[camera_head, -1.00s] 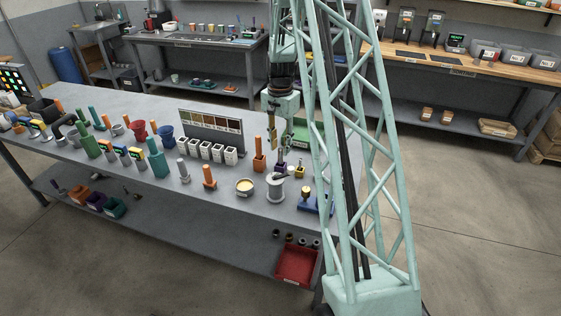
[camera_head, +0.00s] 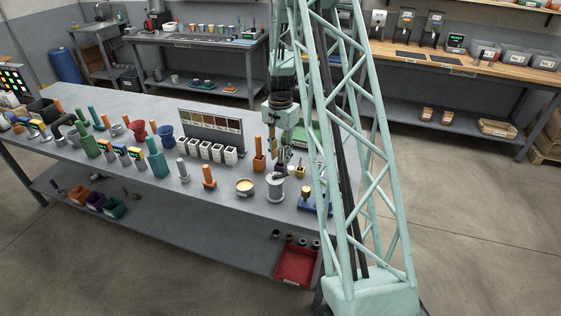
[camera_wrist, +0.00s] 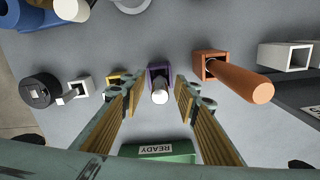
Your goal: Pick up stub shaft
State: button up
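A short silver shaft (camera_wrist: 160,95), which I take to be the stub shaft, stands in a purple square holder (camera_wrist: 151,73) in the wrist view. My gripper (camera_wrist: 158,92) is open, with one padded finger on each side of the shaft. Neither finger is seen touching it. In the head view my gripper (camera_head: 278,156) is over the right end of the grey bench, at the purple holder, and largely hides the shaft there.
An orange holder with an orange handle (camera_wrist: 235,80) stands close on the right. A yellow holder (camera_wrist: 117,80) and a white one (camera_wrist: 80,88) are on the left. A green box labelled READY (camera_wrist: 157,152) lies close by. A white spool-shaped stand (camera_head: 276,188) is in front.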

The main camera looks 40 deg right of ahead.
dwell(0.4)
grip_shut()
jog(key=shift+r, duration=0.2)
notch_tip(320, 180, up, 10)
jog(key=shift+f+p, duration=0.25)
jog(key=shift+p, duration=0.25)
jog(key=shift+r, duration=0.15)
jog(key=shift+s, duration=0.1)
dwell(0.8)
